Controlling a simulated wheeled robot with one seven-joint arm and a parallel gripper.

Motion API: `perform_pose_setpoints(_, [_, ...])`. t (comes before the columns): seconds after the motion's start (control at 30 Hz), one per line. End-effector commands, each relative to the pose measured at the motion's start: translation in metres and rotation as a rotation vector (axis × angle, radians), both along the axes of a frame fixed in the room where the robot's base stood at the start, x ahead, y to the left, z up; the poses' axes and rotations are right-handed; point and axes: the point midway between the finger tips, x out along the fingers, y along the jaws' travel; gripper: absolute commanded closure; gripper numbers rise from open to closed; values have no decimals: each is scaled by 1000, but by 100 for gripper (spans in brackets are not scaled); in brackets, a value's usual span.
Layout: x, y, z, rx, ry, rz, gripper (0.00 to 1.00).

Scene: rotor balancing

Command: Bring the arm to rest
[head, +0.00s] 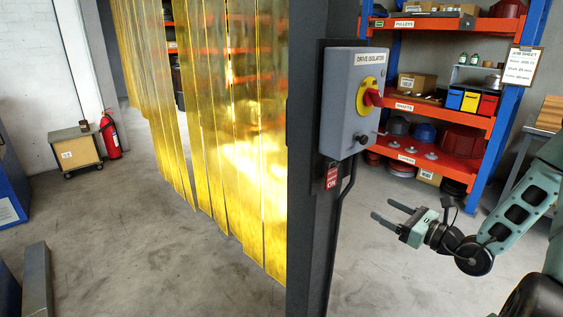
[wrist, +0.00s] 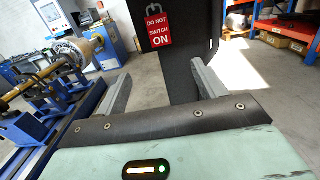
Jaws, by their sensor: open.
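My gripper (head: 388,214) is at the right of the head view, on my green arm, held out in free space to the right of the dark post. Its two grey fingers are apart with nothing between them. In the wrist view the open fingers (wrist: 162,85) point toward the dark post (wrist: 186,70), with a gap between them. The drive isolator (head: 343,115) is a grey box on the post, with a red and yellow rotary switch (head: 371,97). A red "do not switch on" tag (head: 332,177) hangs below it and also shows in the wrist view (wrist: 158,30).
A shelf rack (head: 440,112) with bins and parts stands behind my gripper. A yellow strip curtain (head: 215,120) hangs left of the post. A machine with a shaft (wrist: 45,75) stands at left in the wrist view. A wooden cabinet (head: 77,152) and red extinguisher (head: 110,137) stand at the far left.

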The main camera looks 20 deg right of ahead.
Motion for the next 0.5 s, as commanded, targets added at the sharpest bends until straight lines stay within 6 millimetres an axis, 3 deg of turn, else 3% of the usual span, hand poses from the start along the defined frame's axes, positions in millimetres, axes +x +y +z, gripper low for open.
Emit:
perform_pose_setpoints(0.13, [1, 3, 1, -3, -1, 10, 30])
perform_pose_setpoints(0.23, [5, 31, 10, -42, -7, 116, 30])
perform_pose_setpoints(0.37, [3, 105, 30, -152, -23, 405, 30])
perform_pose_setpoints(0.5, [-26, 198, 46, -332, -55, 808, 30])
